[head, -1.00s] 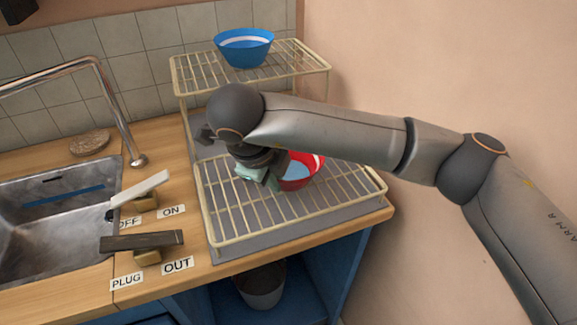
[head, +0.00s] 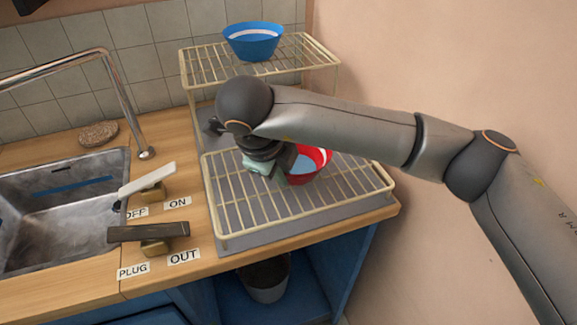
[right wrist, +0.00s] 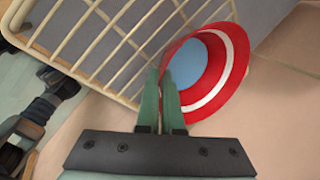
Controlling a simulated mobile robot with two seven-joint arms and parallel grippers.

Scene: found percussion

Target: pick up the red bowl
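The red bowl (head: 313,162) has a white band and a light blue inside. It sits on the lower level of the wire dish rack, partly hidden behind my right gripper in the head view. My right gripper (head: 268,172) is at the bowl's left side. In the right wrist view its two green fingers (right wrist: 165,88) are close together at the near rim of the red bowl (right wrist: 226,58), one outside the wall and one over the inside. They look closed on the rim. My left gripper is not in view.
The cream wire rack (head: 235,225) stands on the counter's right end, near the wall. A blue bowl (head: 253,45) sits on its upper shelf. At left are a metal sink (head: 60,225), a faucet (head: 128,110), and two levers. A bin (head: 266,279) stands below.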

